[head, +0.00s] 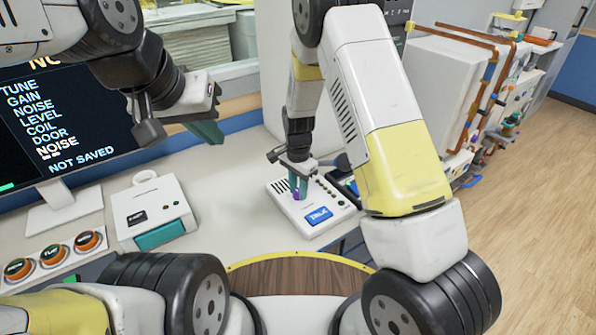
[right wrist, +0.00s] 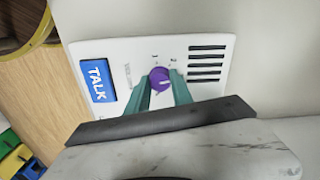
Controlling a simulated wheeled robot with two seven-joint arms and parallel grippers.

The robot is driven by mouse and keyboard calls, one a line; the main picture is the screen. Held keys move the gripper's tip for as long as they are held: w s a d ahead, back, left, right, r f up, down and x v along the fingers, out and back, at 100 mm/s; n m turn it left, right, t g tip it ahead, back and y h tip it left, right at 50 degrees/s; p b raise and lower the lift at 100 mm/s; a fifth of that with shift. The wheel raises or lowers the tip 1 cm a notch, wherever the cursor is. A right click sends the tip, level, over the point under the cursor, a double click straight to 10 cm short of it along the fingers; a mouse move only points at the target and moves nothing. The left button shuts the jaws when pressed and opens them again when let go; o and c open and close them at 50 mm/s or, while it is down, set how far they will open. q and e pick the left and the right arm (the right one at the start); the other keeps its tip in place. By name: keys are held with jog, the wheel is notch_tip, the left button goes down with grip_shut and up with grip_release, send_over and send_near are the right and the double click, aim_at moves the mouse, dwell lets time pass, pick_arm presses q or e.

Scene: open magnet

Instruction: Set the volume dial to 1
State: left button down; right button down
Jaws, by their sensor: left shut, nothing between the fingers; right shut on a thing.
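The purple volume dial (right wrist: 160,79) sits on a white intercom panel (right wrist: 125,50) with a blue TALK button (right wrist: 97,81). My right gripper (right wrist: 161,90) is shut on the dial, with a green finger on each side. Small marks that look like 1 and 2 show above the dial in the right wrist view; its exact setting is hard to read. In the head view the intercom lies on the counter, and the dial (head: 296,192) is partly hidden by the right fingers. My left gripper (head: 208,131) is shut and empty, raised above the counter at left.
A white box with a teal front (head: 150,212) stands left of the intercom. A monitor (head: 60,130) and orange knobs (head: 52,255) are farther left. The counter between the white box and intercom is clear.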

jog(key=n, duration=0.4)
jog(key=shift+n, duration=0.3)
jog(key=n, duration=0.4)
jog(key=shift+n, duration=0.3)
jog(key=n, duration=0.4)
jog(key=shift+n, duration=2.3)
jog(key=c, duration=1.1)
grip_release()
jog(key=shift+r, duration=0.15)
